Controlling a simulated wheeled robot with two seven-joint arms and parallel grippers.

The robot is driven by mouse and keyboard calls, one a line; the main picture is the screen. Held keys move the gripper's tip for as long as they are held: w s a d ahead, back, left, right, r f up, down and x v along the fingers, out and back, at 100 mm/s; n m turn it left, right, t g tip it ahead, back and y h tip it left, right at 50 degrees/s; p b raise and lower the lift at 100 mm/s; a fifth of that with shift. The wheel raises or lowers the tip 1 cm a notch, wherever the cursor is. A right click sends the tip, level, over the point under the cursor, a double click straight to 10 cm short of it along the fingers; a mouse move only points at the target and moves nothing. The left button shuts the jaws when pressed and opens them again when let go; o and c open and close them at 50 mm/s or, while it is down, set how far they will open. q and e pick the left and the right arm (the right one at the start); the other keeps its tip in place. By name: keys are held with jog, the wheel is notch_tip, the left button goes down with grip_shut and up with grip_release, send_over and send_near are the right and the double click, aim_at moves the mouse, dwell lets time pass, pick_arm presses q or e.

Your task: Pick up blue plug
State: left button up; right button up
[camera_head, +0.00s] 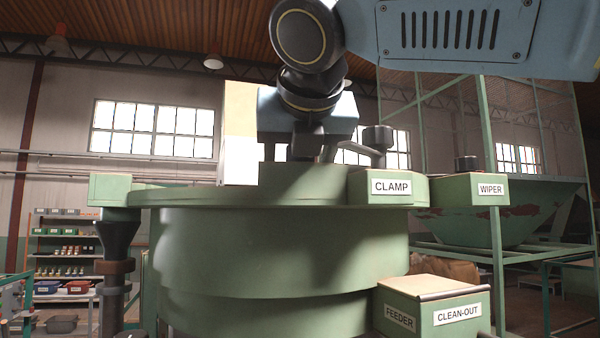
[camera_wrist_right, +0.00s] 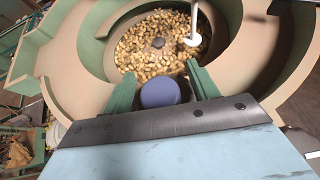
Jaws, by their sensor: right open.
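The blue plug (camera_wrist_right: 160,93) shows in the right wrist view as a round blue-violet top between my right gripper's fingers, near their base. The fingers of my right gripper (camera_wrist_right: 160,70) are apart, one on each side of the plug. I cannot tell whether either finger touches it. In the head view my right gripper (camera_head: 303,148) points down over the rim of the green bowl (camera_head: 270,245), below my blue-grey arm. The plug cannot be made out in the head view. My left gripper is out of view.
The bowl holds many brass-coloured nuts (camera_wrist_right: 150,48) and a white rod with a disc (camera_wrist_right: 192,41). Boxes labelled CLAMP (camera_head: 390,187), WIPER (camera_head: 478,189) and CLEAN-OUT (camera_head: 445,312) stand at the bowl's right. A cream panel (camera_head: 240,130) rises left of my right gripper.

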jog(key=c, duration=1)
jog(key=shift+c, duration=0.9)
jog(key=shift+r, duration=0.15)
